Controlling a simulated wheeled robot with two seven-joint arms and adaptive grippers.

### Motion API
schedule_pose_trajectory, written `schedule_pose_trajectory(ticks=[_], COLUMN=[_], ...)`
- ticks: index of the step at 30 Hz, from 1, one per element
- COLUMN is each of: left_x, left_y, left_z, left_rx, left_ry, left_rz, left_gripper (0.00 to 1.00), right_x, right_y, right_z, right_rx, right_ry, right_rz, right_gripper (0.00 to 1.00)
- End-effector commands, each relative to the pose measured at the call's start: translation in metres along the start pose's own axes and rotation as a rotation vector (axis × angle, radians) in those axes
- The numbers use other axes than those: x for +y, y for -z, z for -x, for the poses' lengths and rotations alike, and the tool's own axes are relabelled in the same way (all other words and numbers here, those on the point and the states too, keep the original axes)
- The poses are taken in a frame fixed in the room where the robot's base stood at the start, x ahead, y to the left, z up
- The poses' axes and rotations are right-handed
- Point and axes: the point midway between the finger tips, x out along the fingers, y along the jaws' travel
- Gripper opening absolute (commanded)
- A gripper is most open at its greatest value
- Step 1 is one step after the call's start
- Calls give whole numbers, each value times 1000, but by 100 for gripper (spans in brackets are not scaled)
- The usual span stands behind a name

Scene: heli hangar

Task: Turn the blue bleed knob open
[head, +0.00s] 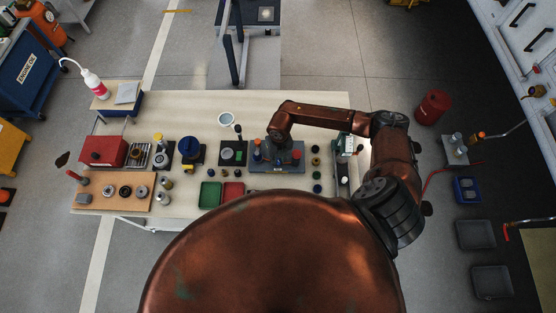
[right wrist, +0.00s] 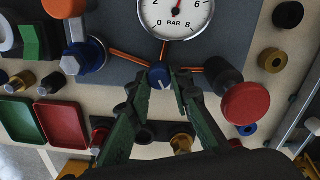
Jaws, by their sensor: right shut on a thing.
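The blue bleed knob (right wrist: 159,75) shows in the right wrist view, just below a round pressure gauge (right wrist: 176,14) marked in BAR. It has a pale pointer mark on its face. My right gripper (right wrist: 161,86) has its green fingers on both sides of the knob and is shut on it. In the head view my right arm reaches over the grey panel (head: 284,170) on the table, and the wrist hides much of the panel, so I cannot make out the knob there. My left gripper is in neither view.
A red knob (right wrist: 245,103) stands close right of the fingers, and a blue-and-orange valve (right wrist: 84,56) stands to the left. A green tray (head: 210,194) and a red tray (head: 233,191) lie left of the panel. Several small fittings stand right of it.

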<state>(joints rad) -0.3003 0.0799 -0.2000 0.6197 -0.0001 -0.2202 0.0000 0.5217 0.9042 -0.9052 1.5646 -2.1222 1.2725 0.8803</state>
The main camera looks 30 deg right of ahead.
Motion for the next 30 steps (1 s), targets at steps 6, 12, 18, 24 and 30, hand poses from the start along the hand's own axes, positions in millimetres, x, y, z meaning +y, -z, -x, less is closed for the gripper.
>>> schedule_pose_trajectory(ticks=[6, 12, 18, 24, 30], left_x=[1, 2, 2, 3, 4], left_y=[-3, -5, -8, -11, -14], left_z=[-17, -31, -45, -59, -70], left_rx=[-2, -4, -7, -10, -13], left_ry=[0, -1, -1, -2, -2], left_rz=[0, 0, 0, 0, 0], left_gripper=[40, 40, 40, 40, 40], right_x=[-2, -2, -2, -3, -3], right_y=[0, 0, -1, -1, -1], right_z=[-3, -4, -4, -4, -3], right_rx=[5, 9, 14, 19, 23], right_ry=[3, 3, 2, 3, 4], right_rz=[206, 395, 584, 766, 916], right_gripper=[0, 0, 0, 0, 0])
